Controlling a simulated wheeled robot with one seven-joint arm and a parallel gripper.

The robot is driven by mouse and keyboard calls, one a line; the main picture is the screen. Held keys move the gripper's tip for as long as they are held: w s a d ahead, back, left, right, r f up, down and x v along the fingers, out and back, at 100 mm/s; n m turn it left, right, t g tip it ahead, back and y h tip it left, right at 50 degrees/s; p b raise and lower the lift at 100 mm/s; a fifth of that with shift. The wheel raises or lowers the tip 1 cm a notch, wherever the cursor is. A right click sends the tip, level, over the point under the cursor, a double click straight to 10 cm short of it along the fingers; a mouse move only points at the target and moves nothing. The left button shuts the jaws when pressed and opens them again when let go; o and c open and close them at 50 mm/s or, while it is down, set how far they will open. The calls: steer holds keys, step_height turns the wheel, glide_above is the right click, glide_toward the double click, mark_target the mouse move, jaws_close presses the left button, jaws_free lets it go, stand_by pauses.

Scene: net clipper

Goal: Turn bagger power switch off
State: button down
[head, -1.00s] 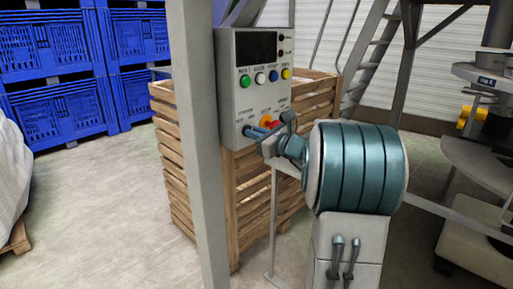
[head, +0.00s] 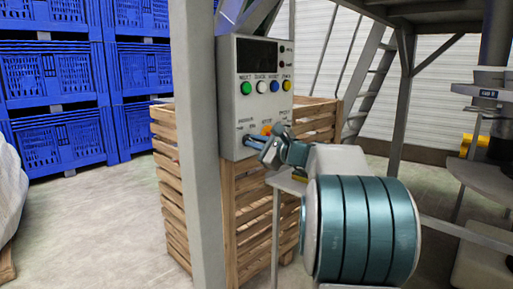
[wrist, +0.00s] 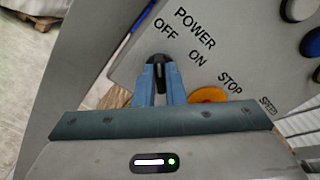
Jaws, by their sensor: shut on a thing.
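The bagger's grey control panel (head: 229,95) stands in front of me with a dark screen and a row of coloured buttons. Its black power switch (wrist: 158,72) shows in the wrist view below the POWER, OFF and ON labels. My gripper (wrist: 160,80) has its two blue fingers on either side of the switch, shut on it. In the wrist view the knob's visible part points up, roughly towards OFF; its exact setting is hard to tell. In the head view my gripper (head: 250,142) reaches the panel's lower left, hiding the switch.
An orange-yellow stop button (wrist: 208,95) sits close to the right finger. A grey post (head: 196,150) stands just left of the panel. A slatted wooden crate (head: 250,205) is below and behind it. Blue bins (head: 55,80) are stacked at the back left.

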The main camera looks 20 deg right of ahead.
stand_by(0.4)
steer(key=c, duration=1.5)
jaws_free()
steer(key=shift+s, duration=0.1)
steer(key=v, duration=1.3)
steer(key=shift+s+p, duration=0.3)
steer(key=shift+p, duration=0.15)
steer(key=shift+d, duration=0.1)
steer(key=s+a+f+n+g+p, duration=0.25)
steer(key=a+n+g+p, duration=0.3)
steer(key=a, duration=0.45)
steer(key=s+a+f+n+g+p, duration=0.1)
steer(key=s+a+n+g+p, duration=0.4)
steer(key=a, duration=0.5)
steer(key=s+a+n+g+h+p, duration=0.2)
steer(key=s+n+h+p, duration=0.4)
steer(key=s+n+p, duration=0.6)
steer(key=shift+s+a+g, duration=0.4)
steer(key=shift+s+g, duration=0.05)
steer(key=shift+g, duration=0.4)
